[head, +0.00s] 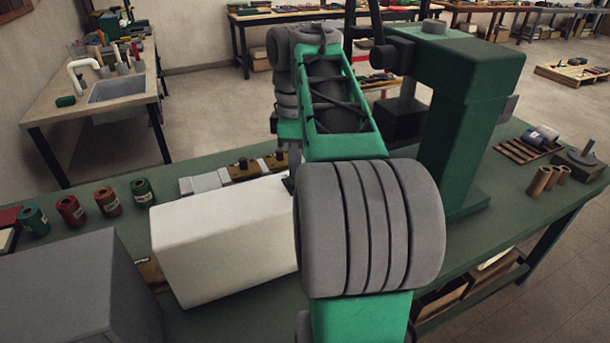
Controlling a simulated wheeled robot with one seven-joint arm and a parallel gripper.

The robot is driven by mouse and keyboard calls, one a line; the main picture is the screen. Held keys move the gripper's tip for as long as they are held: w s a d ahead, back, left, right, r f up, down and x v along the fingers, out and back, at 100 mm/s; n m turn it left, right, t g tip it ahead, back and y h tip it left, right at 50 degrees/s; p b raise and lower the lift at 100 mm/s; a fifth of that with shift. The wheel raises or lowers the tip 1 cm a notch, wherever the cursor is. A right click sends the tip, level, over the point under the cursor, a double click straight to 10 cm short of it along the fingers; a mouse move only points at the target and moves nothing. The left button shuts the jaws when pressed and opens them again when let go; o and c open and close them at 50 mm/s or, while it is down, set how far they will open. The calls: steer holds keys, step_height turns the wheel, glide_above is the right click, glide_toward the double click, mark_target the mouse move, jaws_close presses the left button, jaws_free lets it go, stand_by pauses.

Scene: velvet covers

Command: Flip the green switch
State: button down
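I cannot make out a green switch in the head view; it may be hidden behind my arm or the white box. My green and grey arm fills the middle of the picture and bends down at its far end. My gripper (289,182) shows only as a small dark part at the right rear edge of the white box (225,240). The arm and the box hide most of it, so I cannot tell whether it is open or shut, or whether it touches anything.
A green machine (460,130) stands on the workbench (505,215) right of my arm. Brass pieces with dark knobs (243,169) lie behind the white box. Several coloured cans (70,209) stand at left, behind a grey box (75,290). A wooden rack (525,150) is at right.

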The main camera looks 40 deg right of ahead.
step_height(320, 180, up, 7)
steer(key=p, duration=0.6)
steer(key=shift+f, duration=0.2)
